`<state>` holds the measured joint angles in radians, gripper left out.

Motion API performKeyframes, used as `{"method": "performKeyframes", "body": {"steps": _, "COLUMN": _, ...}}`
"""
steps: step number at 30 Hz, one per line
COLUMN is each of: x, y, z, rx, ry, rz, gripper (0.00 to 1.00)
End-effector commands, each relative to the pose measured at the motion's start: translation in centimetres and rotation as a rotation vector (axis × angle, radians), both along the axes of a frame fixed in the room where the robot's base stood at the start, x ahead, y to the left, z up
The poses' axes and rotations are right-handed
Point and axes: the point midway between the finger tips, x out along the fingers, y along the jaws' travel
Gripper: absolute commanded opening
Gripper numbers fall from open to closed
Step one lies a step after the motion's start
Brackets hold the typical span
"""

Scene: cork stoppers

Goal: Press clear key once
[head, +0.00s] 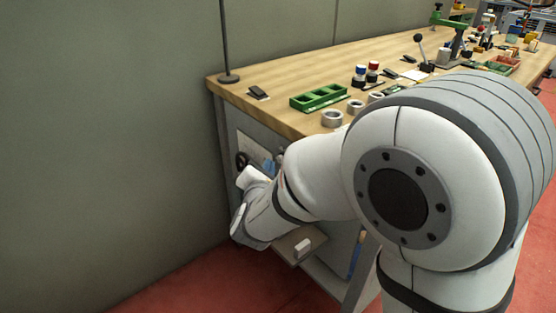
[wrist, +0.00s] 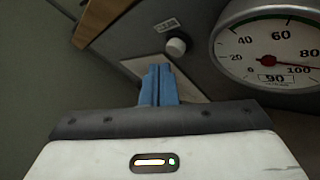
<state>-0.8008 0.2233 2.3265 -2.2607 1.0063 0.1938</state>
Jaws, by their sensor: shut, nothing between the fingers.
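In the wrist view a small round pale knob or key (wrist: 176,46) stands out from a dark grey panel, with a small label (wrist: 166,25) above it that is too small to read. I cannot tell whether it is the clear key. My gripper (wrist: 159,68) has blue fingers pressed together with nothing between them. The fingertips are below and slightly left of the round key in the picture, seemingly apart from it. In the head view the blue fingers (head: 268,165) show near the bench's end panel, partly hidden by my arm.
A round gauge (wrist: 272,62) with a red needle and the number 90 is right of the key. A light plate (wrist: 194,91) is behind the fingers. The workbench top (head: 290,75) holds a green tray (head: 318,98), rings and tools. A grey wall (head: 110,140) stands to the left.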

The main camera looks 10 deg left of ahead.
Motion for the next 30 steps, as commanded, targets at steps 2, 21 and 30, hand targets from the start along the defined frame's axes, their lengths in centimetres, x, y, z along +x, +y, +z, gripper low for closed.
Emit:
{"method": "performKeyframes", "body": {"steps": 2, "x": -0.01, "y": 0.01, "z": 0.00, "rx": 0.000, "ry": 0.000, "rz": 0.000, "gripper": 0.00}}
{"method": "performKeyframes", "body": {"steps": 21, "x": 0.61, "y": -0.51, "z": 0.03, "rx": 0.000, "ry": -0.001, "rz": 0.001, "gripper": 0.00}}
{"method": "performKeyframes", "body": {"steps": 30, "x": 0.79, "y": -0.63, "z": -0.03, "rx": 0.000, "ry": 0.000, "rz": 0.001, "gripper": 0.00}}
